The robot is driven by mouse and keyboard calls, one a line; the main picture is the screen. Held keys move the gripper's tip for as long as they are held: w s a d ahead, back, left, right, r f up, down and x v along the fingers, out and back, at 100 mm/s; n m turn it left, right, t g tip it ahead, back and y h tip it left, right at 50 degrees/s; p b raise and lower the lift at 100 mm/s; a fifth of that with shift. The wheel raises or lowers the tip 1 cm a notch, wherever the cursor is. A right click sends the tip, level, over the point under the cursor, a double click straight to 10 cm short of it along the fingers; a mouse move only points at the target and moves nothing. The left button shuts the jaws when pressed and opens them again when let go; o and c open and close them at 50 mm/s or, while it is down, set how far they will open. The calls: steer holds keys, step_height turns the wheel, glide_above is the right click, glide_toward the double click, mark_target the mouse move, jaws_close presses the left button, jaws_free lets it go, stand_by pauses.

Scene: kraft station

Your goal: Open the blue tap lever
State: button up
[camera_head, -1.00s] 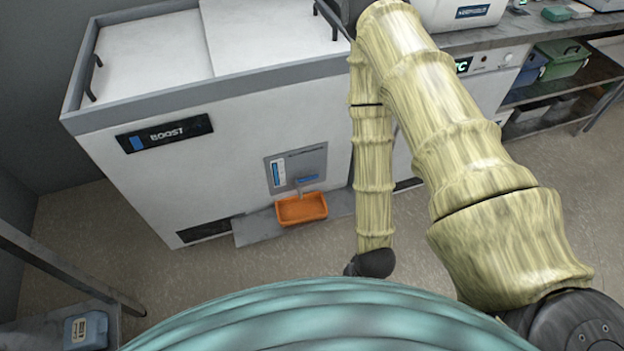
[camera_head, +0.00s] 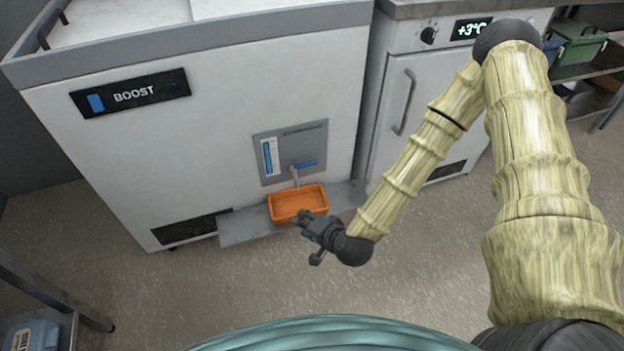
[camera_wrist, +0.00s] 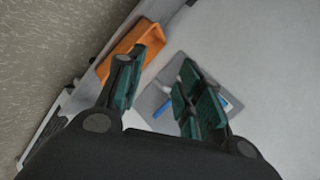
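The blue tap lever (camera_head: 306,163) is on a grey panel (camera_head: 275,145) low on the front of the white BOOST machine, above a small spout. In the wrist view the lever (camera_wrist: 162,107) shows between my gripper's fingers, some distance beyond them. My gripper (camera_head: 308,220) is in front of the orange tray and below the lever, not touching the lever. In the wrist view my gripper (camera_wrist: 158,88) has its green-padded fingers spread apart with nothing between them.
An orange tray (camera_head: 283,212) sits on a grey ledge (camera_head: 240,228) under the spout; it is very near my gripper in the picture. A white fridge (camera_head: 400,60) with a handle stands right. Shelves stand at lower left and far right. Floor in front is clear.

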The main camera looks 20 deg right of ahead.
steer(key=w+d+f+m+t+h+b, duration=0.1)
steer(key=w+d+m+t+b, duration=0.25)
steer(key=w+b, duration=0.25)
steer(key=m+t+h+b, duration=0.2)
steer(key=m+b, duration=0.1)
steer(key=b, duration=0.2)
glide_toward(311, 165)
steer(key=b+x, duration=0.3)
steer(key=x, duration=0.6)
steer(key=shift+w+d, duration=0.1)
steer(key=shift+w, duration=0.1)
jaws_close()
steer(key=shift+f, duration=0.1)
